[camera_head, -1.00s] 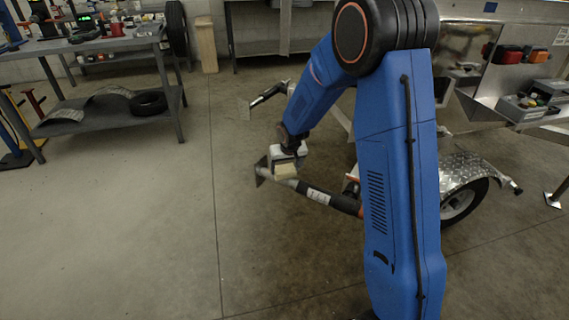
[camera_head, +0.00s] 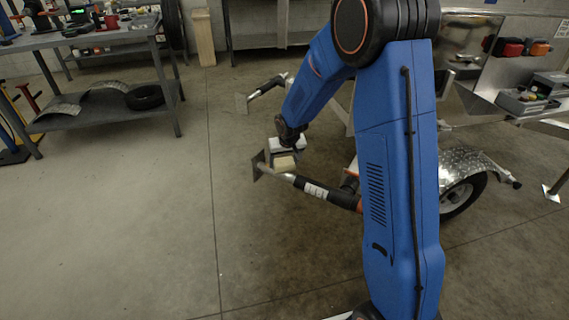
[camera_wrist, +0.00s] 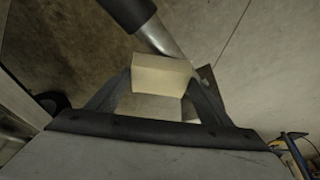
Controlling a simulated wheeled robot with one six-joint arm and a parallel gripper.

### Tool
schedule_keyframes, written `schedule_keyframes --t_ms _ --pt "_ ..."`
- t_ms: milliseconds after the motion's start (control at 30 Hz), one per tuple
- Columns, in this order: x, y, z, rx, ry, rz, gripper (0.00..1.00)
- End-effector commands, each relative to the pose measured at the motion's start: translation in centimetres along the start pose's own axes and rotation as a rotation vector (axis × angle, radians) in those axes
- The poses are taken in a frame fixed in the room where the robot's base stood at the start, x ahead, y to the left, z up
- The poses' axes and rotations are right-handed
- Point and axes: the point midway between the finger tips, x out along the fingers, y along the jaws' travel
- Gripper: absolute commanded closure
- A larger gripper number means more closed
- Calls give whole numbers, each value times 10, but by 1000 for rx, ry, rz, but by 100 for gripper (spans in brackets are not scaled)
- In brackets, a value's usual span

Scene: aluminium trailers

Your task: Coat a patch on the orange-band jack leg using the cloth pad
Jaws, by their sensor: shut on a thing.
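The orange-band jack leg (camera_head: 318,190) slants out low from the trailer, with a black tube, a white label, an orange band (camera_head: 359,206) at its upper end and a bare metal lower end with a flat foot plate (camera_head: 257,166). My gripper (camera_head: 283,158) is at the metal end, near the foot. In the wrist view, my gripper (camera_wrist: 158,92) is shut on the pale cloth pad (camera_wrist: 162,73). The pad also shows in the head view (camera_head: 284,162). The leg's metal tube (camera_wrist: 160,36) runs up to the pad's far edge; I cannot tell if they touch.
A second jack leg (camera_head: 266,88) with its own foot stands farther back. The trailer wheel (camera_head: 462,196) and tread-plate fender are at right. A grey workbench (camera_head: 100,38) with a tyre on its lower shelf is at left. Open concrete floor lies left and in front.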

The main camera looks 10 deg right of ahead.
Motion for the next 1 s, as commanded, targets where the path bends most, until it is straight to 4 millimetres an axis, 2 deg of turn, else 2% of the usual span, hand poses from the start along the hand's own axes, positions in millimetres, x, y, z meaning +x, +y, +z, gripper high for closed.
schedule_keyframes --t_ms 67,633,1000 --pt "-17 -2 -8 -1 6 -2 44" --pt "-61 -6 -30 2 4 0 44" --pt "-69 -6 -34 3 1 0 44"
